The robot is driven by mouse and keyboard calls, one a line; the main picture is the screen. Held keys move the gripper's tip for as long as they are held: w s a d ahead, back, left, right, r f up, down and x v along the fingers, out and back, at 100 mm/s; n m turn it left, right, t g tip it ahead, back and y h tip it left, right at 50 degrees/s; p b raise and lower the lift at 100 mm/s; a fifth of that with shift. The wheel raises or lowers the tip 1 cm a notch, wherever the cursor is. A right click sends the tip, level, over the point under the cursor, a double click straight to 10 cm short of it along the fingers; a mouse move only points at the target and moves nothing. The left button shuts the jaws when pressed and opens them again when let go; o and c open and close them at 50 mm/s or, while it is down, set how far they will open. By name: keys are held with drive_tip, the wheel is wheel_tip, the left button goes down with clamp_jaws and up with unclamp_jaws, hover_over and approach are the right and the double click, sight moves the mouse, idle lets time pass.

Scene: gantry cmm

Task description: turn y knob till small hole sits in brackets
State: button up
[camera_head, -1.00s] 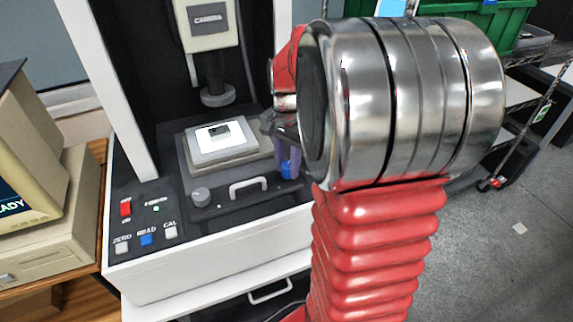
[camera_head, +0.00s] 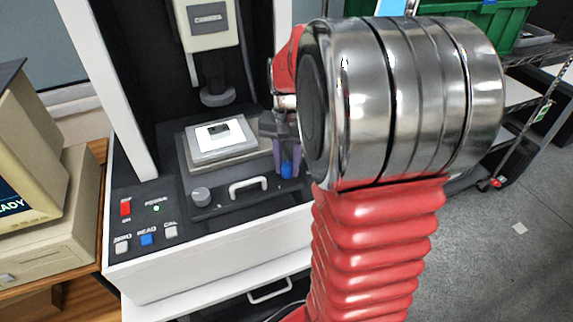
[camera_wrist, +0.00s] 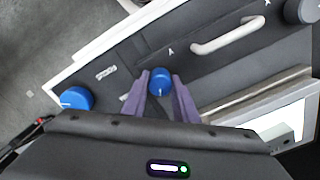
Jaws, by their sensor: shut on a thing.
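My gripper (camera_wrist: 160,84) has purple fingers on either side of a small blue knob (camera_wrist: 160,76) and is shut on it. In the head view, this knob (camera_head: 287,168) is at the front right of the machine's stage, below my purple fingers. A white line shows on the knob. I cannot read a label naming it the y knob. The bright plate (camera_head: 204,146) on the stage carries a small dark part (camera_head: 217,131); it also shows at the wrist view's lower right. I cannot make out the small hole or brackets.
Another blue knob (camera_wrist: 76,98) is left of my fingers in the wrist view. A white handle (camera_head: 248,187) and a grey knob (camera_head: 201,196) are on the front. The probe head (camera_head: 217,95) hangs above the stage. A computer (camera_head: 40,215) stands left. My arm blocks the right.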

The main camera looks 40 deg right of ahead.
sight(287, 163)
drive_tip(key=n, duration=0.7)
drive_tip(key=shift+w+r, duration=0.1)
drive_tip(key=shift+w, duration=0.1)
idle(0.4)
drive_tip(key=o, duration=1.1)
drive_tip(key=shift+c, duration=0.2)
drive_tip(key=shift+s, duration=0.1)
wheel_tip(287, 163, up, 14)
drive_tip(key=shift+f, duration=0.2)
